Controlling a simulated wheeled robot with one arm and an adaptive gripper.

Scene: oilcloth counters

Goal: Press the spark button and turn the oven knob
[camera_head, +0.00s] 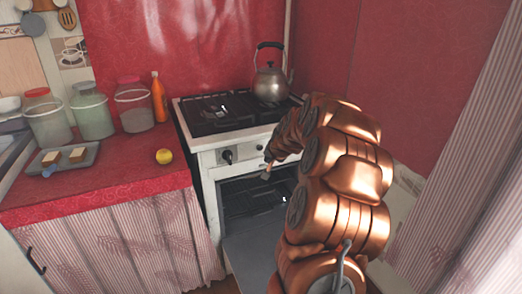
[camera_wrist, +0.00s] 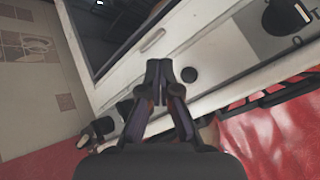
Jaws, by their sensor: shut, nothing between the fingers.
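The white stove (camera_head: 207,165) stands mid-picture in the head view. Its front panel carries a black oven knob (camera_head: 227,156) at the left, which shows at the upper right in the wrist view (camera_wrist: 287,17). A small round black button (camera_wrist: 189,75) sits on the panel in the wrist view, right beside my fingertips. In the head view a small dark spot further right on the panel appears to be this button (camera_head: 260,147). My gripper (camera_wrist: 160,68) is shut and empty in front of the panel. Whether its tips touch the panel, I cannot tell.
The oven stands open, its grey door (camera_head: 250,260) lowered in front. A kettle (camera_head: 270,84) stands on the stove's back right. The red counter (camera_head: 90,205) at left holds jars, an orange bottle (camera_head: 158,97), a yellow fruit (camera_head: 164,156) and a grey tray (camera_head: 85,166).

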